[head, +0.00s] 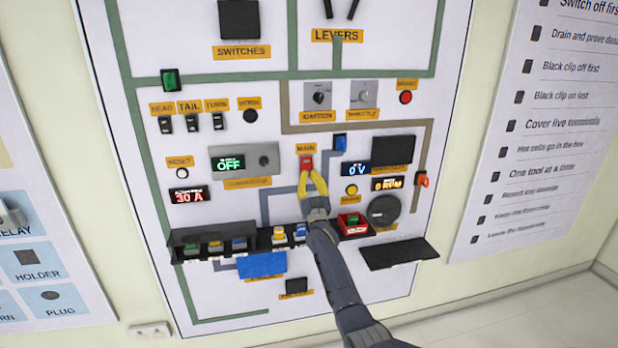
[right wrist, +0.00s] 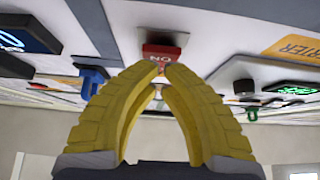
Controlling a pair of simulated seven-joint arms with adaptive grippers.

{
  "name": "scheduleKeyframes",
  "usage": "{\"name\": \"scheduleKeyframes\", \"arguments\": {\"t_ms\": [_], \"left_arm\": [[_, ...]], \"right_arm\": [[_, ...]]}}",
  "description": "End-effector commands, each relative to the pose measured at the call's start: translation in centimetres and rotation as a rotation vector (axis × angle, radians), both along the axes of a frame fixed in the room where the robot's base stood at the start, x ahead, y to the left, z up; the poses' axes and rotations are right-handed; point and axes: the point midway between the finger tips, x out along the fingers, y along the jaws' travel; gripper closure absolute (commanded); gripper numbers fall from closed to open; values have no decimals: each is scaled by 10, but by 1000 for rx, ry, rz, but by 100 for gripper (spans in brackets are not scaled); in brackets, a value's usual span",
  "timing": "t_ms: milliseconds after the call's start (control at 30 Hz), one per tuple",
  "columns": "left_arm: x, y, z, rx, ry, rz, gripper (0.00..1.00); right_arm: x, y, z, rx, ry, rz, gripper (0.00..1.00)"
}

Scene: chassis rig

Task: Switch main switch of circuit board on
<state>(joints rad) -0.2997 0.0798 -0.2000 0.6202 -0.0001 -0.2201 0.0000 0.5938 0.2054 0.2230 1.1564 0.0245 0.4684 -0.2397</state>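The main switch, a small red rocker (head: 307,163) under the yellow MAIN label (head: 305,148), sits mid-board on the white circuit board (head: 240,330). In the right wrist view the red switch (right wrist: 161,51) carries white lettering, upside down, that looks like ON. My right gripper (head: 309,174) has yellow fingers pointing at the switch from below. In the right wrist view the fingertips (right wrist: 162,70) come together, nothing between them, right by the switch's edge. I cannot tell whether they touch it. The lower part of the switch is partly hidden. My left gripper is not in view.
Around the switch are a blue part (head: 340,142), a display reading 0 V (head: 356,169), a yellow button (head: 352,190) and a converter display reading OFF (head: 229,163). A black shelf (head: 190,254) with coloured parts runs below, behind my right arm.

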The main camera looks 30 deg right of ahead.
Motion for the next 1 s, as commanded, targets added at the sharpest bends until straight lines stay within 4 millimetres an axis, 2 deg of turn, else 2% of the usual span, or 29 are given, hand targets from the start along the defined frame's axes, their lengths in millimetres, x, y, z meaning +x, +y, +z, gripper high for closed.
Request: {"name": "scheduleKeyframes", "arguments": {"t_ms": [200,400,667,833,1000], "left_arm": [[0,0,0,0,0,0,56],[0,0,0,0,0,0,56],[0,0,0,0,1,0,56],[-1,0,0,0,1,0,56],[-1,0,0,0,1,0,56]], "right_arm": [[1,0,0,0,0,0,100],[12,-5,-8,0,1,-1,100],[11,-4,-8,0,0,0,100],[6,5,-10,1,0,7,100],[-8,24,-14,0,-1,22,100]]}}
